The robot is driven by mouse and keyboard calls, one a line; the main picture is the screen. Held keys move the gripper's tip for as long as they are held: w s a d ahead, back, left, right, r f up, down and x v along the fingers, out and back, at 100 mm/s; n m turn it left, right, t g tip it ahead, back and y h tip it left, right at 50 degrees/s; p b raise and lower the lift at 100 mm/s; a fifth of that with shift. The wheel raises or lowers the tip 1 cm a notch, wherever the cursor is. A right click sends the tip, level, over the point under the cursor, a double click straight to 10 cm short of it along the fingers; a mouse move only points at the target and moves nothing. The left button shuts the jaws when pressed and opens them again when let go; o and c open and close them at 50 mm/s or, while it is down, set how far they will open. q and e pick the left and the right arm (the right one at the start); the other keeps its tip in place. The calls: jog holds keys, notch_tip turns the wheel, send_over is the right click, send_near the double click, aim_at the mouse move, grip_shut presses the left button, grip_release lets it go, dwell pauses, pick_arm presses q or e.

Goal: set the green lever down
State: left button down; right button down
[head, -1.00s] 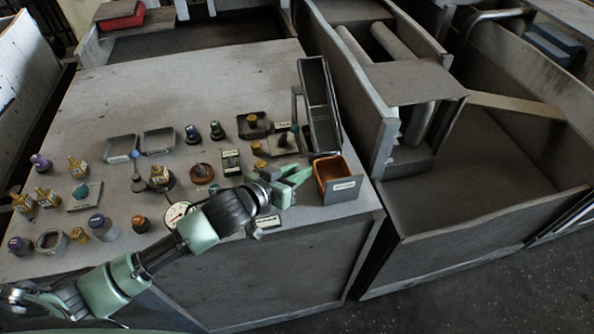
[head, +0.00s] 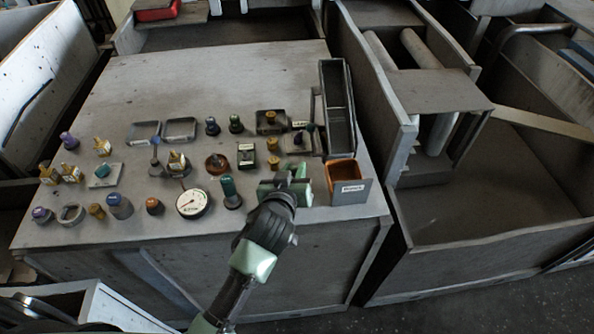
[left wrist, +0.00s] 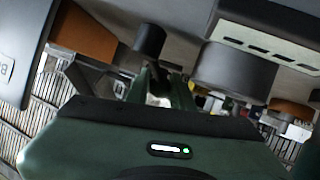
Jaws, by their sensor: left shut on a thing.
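My left gripper (head: 286,184) is green and hangs low over the front right part of the grey table (head: 240,70), just left of the orange bin (head: 343,172). It is shut on the green lever, which I can hardly tell apart from the green fingers in the head view. In the left wrist view the fingers (left wrist: 162,88) are close together, with a dark cylinder (left wrist: 150,39) beyond them. I cannot tell whether the lever touches the table. My right gripper is not in view.
A teal-topped knob (head: 230,190) and a white dial gauge (head: 193,203) stand left of the gripper. Behind are yellow pieces, a labelled block (head: 246,155) and a tall dark open box (head: 337,105). The table's rear is clear.

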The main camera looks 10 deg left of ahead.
pick_arm(q)
jog(key=shift+a+n+y, duration=0.15)
jog(key=shift+n+y, duration=0.15)
jog(key=shift+y, duration=0.1)
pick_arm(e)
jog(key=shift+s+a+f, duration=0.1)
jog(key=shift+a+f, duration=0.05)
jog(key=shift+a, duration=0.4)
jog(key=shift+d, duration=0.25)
pick_arm(q)
jog(key=c, duration=1.5)
grip_release()
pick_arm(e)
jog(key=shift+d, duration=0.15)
pick_arm(q)
jog(key=shift+s, duration=0.15)
jog(key=shift+s+r, duration=0.1)
jog(key=shift+s, duration=0.2)
jog(key=b+v, duration=0.1)
jog(key=v, duration=0.6)
jog(key=shift+r, duration=0.1)
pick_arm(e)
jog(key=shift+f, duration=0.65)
